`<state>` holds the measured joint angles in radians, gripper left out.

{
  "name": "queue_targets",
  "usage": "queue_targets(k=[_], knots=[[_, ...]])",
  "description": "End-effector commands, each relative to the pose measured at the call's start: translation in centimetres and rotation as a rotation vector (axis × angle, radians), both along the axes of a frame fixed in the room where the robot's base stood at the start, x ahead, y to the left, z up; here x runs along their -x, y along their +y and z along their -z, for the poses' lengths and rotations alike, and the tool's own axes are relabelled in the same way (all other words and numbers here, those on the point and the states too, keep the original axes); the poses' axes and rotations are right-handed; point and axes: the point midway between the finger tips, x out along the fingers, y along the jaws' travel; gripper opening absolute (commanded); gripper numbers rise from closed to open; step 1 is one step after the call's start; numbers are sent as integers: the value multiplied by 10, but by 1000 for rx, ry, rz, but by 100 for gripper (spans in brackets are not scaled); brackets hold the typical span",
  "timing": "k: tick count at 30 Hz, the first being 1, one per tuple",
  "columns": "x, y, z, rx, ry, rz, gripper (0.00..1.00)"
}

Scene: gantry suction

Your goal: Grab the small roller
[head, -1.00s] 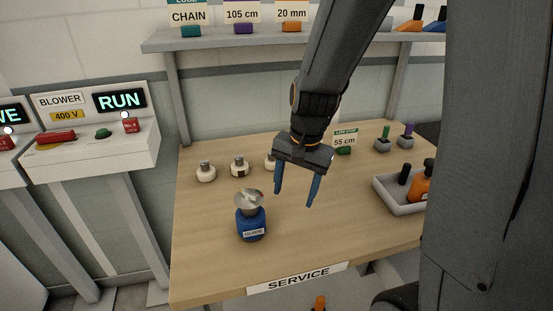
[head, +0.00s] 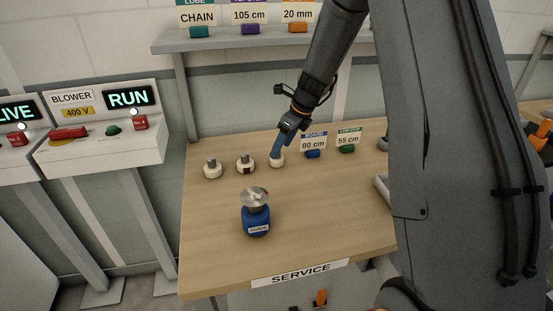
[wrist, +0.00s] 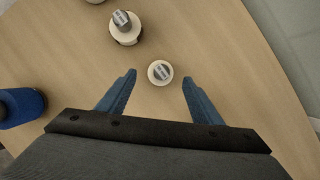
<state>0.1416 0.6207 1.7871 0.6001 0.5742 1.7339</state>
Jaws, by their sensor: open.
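Several cream rollers with grey metal tops stand in a row on the wooden table. The rightmost, the small roller (head: 277,162), is the narrowest; in the wrist view it (wrist: 160,73) shows between the two blue fingertips, with a gap on each side. My gripper (head: 279,151) is open and points down at the small roller; its fingers partly hide it in the head view. In the wrist view my gripper (wrist: 159,78) is empty. I cannot tell how far the fingertips are above the table. A wider roller with a dark patch (head: 245,165) stands to its left, and another roller (head: 212,171) farther left.
A blue guide bottle with a metal disc on top (head: 256,220) stands nearer the front edge. Blue (head: 313,154) and green (head: 347,148) sign holders stand right of the small roller. A shelf (head: 240,41) hangs behind.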

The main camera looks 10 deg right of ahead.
Motion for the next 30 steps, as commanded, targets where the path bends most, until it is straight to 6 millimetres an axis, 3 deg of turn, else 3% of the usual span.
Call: queue_targets(k=[13,22,30], knots=[[-16,15,41,1,1,-3,60],[-18,15,45,1,-1,-1,60],[-17,15,45,1,-1,-2,16]])
